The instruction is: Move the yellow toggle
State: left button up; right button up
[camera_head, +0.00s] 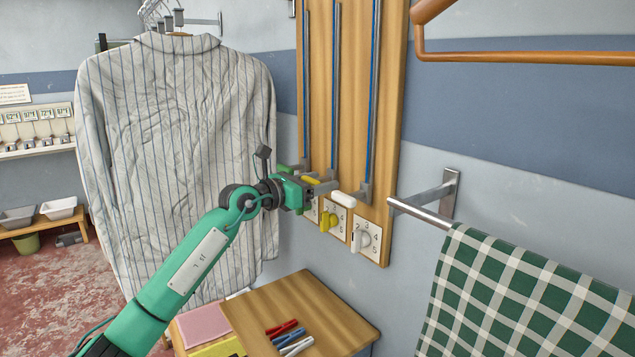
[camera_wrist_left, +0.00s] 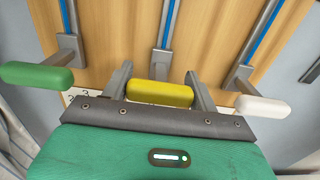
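A wooden wall panel (camera_head: 388,130) carries three vertical blue rails, each with a grey slider at its lower end. The sliders have green, yellow and white handles. The yellow handle (camera_wrist_left: 160,93) sits in the middle in the left wrist view and shows small in the head view (camera_head: 312,180). My left gripper (camera_wrist_left: 160,82) is at it, with one finger on each side and the fingers apart; whether they touch it I cannot tell. Below, a yellow knob (camera_head: 330,221) sits on a numbered plate. My right gripper is out of view.
The green handle (camera_wrist_left: 37,75) and the white handle (camera_wrist_left: 262,106) flank my left gripper closely. A striped shirt (camera_head: 180,150) hangs left. A metal rail (camera_head: 425,212) and checked cloth (camera_head: 530,290) are right. A wooden stand (camera_head: 270,305) with pegs is below.

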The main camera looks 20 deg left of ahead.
pick_arm(q)
jog(key=o, duration=0.4)
jog(key=shift+f, duration=0.25)
jog(key=shift+c, duration=0.2)
jog(key=shift+r, duration=0.1)
jog(key=shift+s+a, duration=0.3)
jog(key=b+v, duration=0.2)
jog(key=v, duration=1.1)
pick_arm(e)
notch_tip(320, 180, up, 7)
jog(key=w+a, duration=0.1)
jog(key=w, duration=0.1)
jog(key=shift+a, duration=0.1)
